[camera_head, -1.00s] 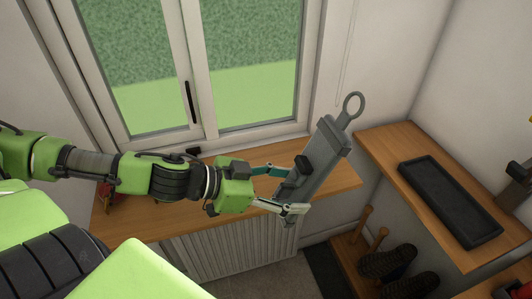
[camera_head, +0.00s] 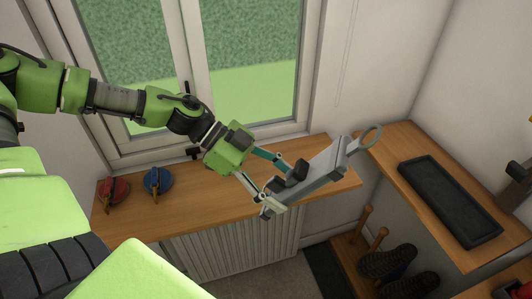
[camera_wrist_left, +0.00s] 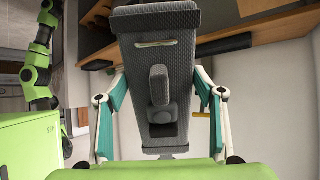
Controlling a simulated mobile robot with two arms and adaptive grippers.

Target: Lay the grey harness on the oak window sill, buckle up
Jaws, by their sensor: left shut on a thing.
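The grey harness (camera_head: 322,172) is a long flat strap-like body with a ring at its far right end and a dark buckle block (camera_head: 297,172) on its upper face. My left gripper (camera_head: 279,187) is shut on it, with one finger at each side near the buckle. In the left wrist view the harness (camera_wrist_left: 155,55) fills the middle, buckle facing the camera. The harness is over the right part of the oak window sill (camera_head: 215,205), tilted, ring end up; I cannot tell whether it touches the wood. My right gripper is not in view.
A red disc-shaped item (camera_head: 114,190) and a blue one (camera_head: 158,180) sit on the sill's left part. The sill between them and the harness is clear. A wooden shelf with a black tray (camera_head: 448,200) is at right, with dark boots (camera_head: 388,262) below. The window stands behind.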

